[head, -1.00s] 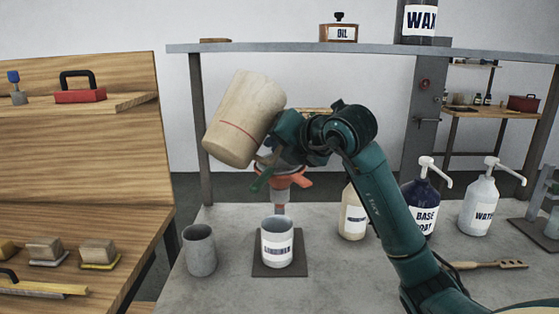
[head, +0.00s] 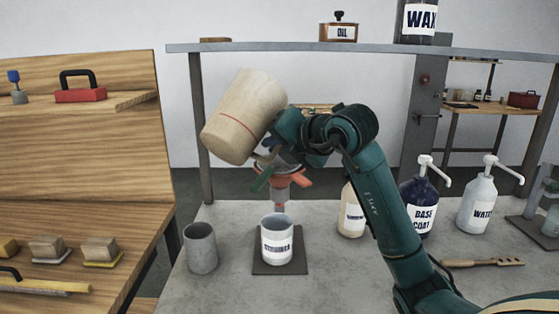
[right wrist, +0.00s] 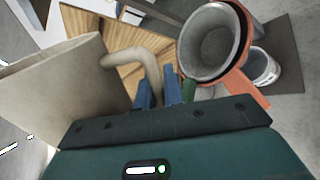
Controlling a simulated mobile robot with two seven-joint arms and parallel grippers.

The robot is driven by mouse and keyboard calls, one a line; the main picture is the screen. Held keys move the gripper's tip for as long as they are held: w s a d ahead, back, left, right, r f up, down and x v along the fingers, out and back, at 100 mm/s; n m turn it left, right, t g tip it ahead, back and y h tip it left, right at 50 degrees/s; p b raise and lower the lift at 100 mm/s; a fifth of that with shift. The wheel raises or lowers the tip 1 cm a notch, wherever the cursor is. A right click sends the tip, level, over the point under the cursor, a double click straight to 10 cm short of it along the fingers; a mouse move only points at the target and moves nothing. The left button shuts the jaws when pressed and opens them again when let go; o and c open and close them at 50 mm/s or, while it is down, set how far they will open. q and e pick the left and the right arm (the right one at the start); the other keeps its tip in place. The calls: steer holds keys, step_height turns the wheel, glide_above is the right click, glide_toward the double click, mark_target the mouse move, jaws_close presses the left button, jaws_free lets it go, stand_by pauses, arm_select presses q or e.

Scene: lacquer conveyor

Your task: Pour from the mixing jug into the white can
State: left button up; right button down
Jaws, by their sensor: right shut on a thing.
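The mixing jug (head: 240,125) is a beige vessel with a thin red line around it, held tilted in the air above the bench. My right gripper (head: 268,155) is shut on its handle; the right wrist view shows the fingers (right wrist: 160,92) at the curved beige handle (right wrist: 146,62). The white can (head: 277,245) stands upright on a dark square mat (head: 262,268). It also shows partly in the right wrist view (right wrist: 263,68). The jug is above and left of the can. I see no stream, and the jug's contents are hidden. My left gripper is out of view.
An orange-rimmed funnel-like piece (head: 290,178) is above the can; its grey inside (right wrist: 212,45) shows in the right wrist view. A grey cup (head: 201,250) stands left of the can. Bottles (head: 420,207) stand to the right, and a shelf (head: 300,48) runs above.

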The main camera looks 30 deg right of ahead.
arm_select(q)
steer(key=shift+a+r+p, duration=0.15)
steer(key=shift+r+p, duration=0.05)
steer(key=shift+p, duration=0.1)
arm_select(e)
steer(key=shift+s+a+f+m+y, duration=0.15)
steer(key=shift+a+f+m+y, duration=0.15)
steer(key=shift+a+m+y, duration=0.15)
stand_by(0.4)
arm_select(q)
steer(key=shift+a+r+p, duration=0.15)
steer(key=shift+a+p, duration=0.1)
steer(key=shift+p, duration=0.15)
arm_select(e)
steer(key=shift+a+r+y, duration=0.1)
steer(key=shift+r+y, duration=0.05)
steer(key=shift+y, duration=0.1)
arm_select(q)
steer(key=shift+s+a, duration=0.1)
arm_select(e)
steer(key=shift+s+m, duration=0.1)
steer(key=shift+m, duration=0.15)
arm_select(q)
steer(key=shift+p, duration=0.5)
arm_select(e)
steer(key=shift+a+r+y, duration=0.2)
steer(key=shift+y, duration=0.1)
stand_by(0.5)
